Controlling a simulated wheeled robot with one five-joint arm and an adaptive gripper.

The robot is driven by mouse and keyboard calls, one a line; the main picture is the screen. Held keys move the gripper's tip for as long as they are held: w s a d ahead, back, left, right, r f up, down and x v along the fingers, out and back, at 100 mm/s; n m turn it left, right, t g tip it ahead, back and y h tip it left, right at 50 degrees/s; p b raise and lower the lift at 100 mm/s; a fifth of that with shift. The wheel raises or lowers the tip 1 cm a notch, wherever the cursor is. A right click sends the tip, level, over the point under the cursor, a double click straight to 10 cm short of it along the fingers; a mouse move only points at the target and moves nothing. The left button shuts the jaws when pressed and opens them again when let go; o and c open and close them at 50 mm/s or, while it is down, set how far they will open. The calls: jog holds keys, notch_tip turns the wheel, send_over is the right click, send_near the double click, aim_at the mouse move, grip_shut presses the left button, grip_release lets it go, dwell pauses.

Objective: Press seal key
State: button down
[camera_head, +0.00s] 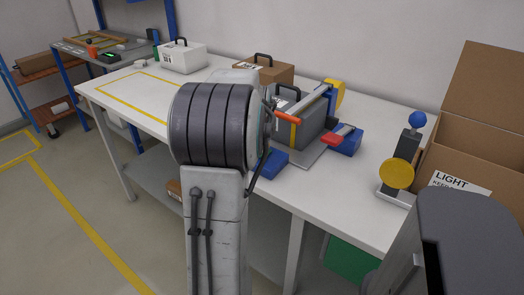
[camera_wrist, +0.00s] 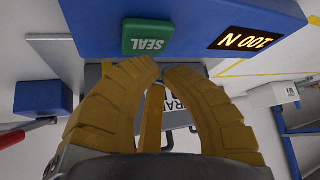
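The seal key (camera_wrist: 148,38) is a green square button lettered SEAL, upside down in the wrist view. It sits on a blue panel (camera_wrist: 190,18), beside a lit display (camera_wrist: 245,40) with orange characters. In the picture, the tips lie just below the key; I cannot tell the depth gap, and no contact shows. In the head view my arm hides the gripper, and I cannot make out the key there.
A grey case (camera_head: 300,128) stands in a frame with a blue block (camera_head: 345,140) and red lever (camera_head: 332,139). A white case (camera_head: 182,56), brown box (camera_head: 264,70), blue-knobbed stand (camera_head: 406,155) and open carton (camera_head: 470,160) share the white bench (camera_head: 352,202).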

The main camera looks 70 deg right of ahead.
jog(key=shift+f+b, duration=0.95)
dwell(1.2)
jog(key=shift+r, duration=0.2)
dwell(0.3)
jog(key=shift+r+p, duration=0.7)
jog(key=shift+r+p, duration=2)
jog(key=shift+r, duration=0.55)
jog(key=shift+a+f, duration=0.1)
